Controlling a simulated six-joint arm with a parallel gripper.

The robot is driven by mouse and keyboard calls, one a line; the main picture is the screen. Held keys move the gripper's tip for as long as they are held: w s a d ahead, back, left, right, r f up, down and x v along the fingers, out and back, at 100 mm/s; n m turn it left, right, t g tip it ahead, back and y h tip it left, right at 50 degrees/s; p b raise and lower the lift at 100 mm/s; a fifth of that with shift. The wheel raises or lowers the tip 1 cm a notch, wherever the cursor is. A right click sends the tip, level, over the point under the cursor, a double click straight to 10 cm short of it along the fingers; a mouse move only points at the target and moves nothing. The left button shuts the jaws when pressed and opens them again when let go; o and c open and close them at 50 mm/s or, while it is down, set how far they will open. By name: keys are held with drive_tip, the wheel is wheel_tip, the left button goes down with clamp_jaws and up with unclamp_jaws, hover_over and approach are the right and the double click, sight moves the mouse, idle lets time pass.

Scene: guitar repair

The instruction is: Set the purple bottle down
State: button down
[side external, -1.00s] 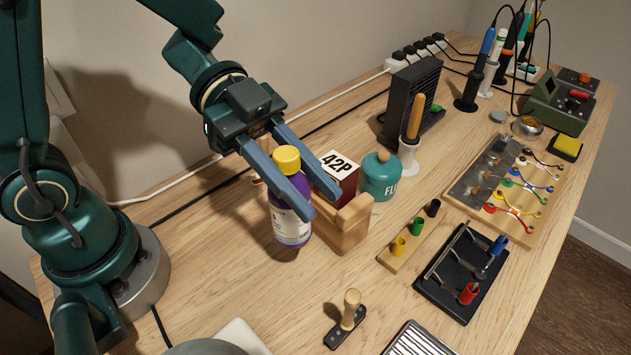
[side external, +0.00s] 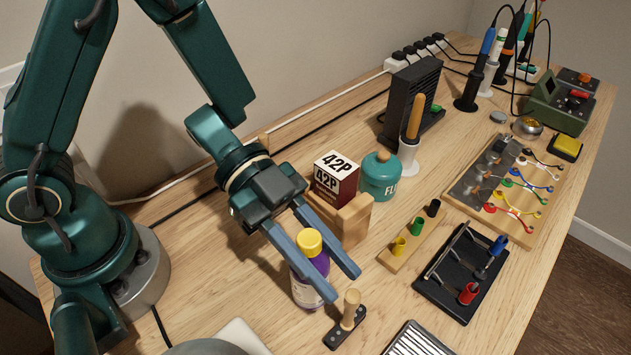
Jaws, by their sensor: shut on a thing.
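The purple bottle (side external: 306,285) has a yellow cap (side external: 309,242) and a white label. It stands upright between the blue fingers of my gripper (side external: 342,284), which is shut on it. The near finger crosses its front and hides part of the body. The bottle is close behind and left of a small wooden-handled tool on a black base (side external: 346,320). I cannot tell whether its bottom touches the table.
A wooden block holder (side external: 345,218) stands behind the bottle, with a 42P box (side external: 336,178) and a teal flux jar (side external: 380,176). A peg strip (side external: 410,237) and a black rack (side external: 462,272) lie to the right. Bare wooden table (side external: 215,285) lies left of the bottle.

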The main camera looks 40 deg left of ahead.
drive_tip(key=shift+f, duration=0.15)
drive_tip(key=c, duration=0.6)
unclamp_jaws()
drive_tip(key=shift+a+r, duration=0.3)
drive_tip(key=shift+a, duration=0.05)
drive_tip(key=v, duration=1.1)
